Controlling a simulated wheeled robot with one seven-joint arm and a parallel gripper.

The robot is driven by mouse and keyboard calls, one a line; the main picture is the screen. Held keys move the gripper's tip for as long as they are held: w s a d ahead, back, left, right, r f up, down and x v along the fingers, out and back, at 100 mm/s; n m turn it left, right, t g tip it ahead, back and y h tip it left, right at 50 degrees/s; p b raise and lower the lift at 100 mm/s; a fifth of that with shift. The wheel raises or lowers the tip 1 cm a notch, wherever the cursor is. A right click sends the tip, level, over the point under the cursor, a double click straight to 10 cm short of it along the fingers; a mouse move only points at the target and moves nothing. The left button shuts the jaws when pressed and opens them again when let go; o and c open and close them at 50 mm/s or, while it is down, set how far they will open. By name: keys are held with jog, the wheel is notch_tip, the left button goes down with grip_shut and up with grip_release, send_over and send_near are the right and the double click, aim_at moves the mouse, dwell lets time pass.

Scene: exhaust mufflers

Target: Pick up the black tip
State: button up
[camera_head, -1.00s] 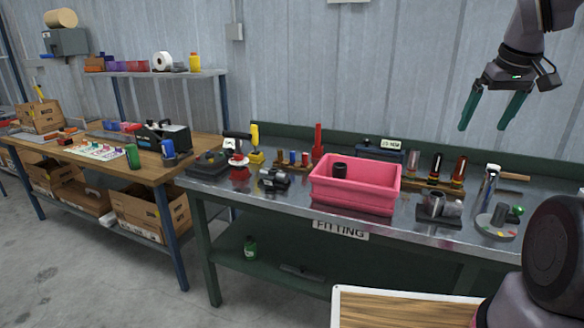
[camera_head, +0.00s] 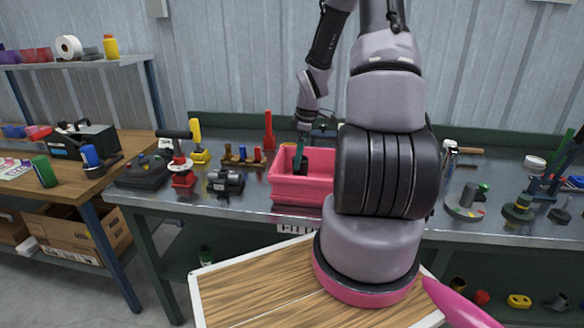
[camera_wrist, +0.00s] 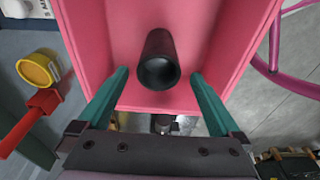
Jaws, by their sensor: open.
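The black tip (camera_wrist: 158,62) is a short, hollow dark cylinder inside the pink bin (camera_head: 298,190). In the wrist view it stands between my two green fingers, with its round open end showing and a gap on either side. My gripper (camera_wrist: 160,76) is open and empty, its fingertips over the bin (camera_wrist: 92,40). In the head view my gripper (camera_head: 301,147) reaches down into the bin from above. The tip (camera_head: 299,164) shows there only as a dark shape below the fingers, and I cannot tell the height left between them.
The pink bin's walls stand close around my fingers. On the metal bench a red tool (camera_head: 268,130), a yellow tool (camera_head: 198,140) and a rack of small cylinders (camera_head: 243,157) stand left of the bin. My arm hides the bench right of it.

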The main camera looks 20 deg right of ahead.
aim_at(299, 173)
notch_tip(299, 173, down, 7)
jog(key=shift+w+f, duration=0.15)
jog(key=c, duration=1.3)
